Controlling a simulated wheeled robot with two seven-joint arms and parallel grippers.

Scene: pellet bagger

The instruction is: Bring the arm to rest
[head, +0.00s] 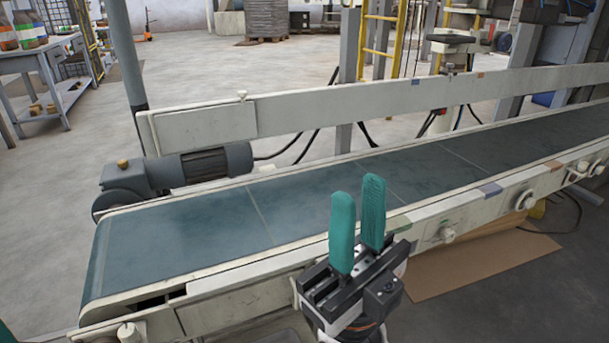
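My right gripper (358,192) stands in the lower middle of the head view, its two teal fingers pointing up. The fingers are apart with nothing between them, so it is open and empty. It is at the near side of the conveyor, and its fingers overlap the belt (200,243) in the picture. I cannot tell whether it touches the conveyor's near rail. Only a small teal piece of what looks like my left gripper (5,334) shows at the bottom left corner; the remainder is out of view.
The conveyor runs from lower left to upper right, its belt bare. A pale guard rail (300,109) lines its far side, and a grey motor (190,168) sits at its left end. Cardboard (475,264) lies on the floor at right. A workbench (45,60) stands back left.

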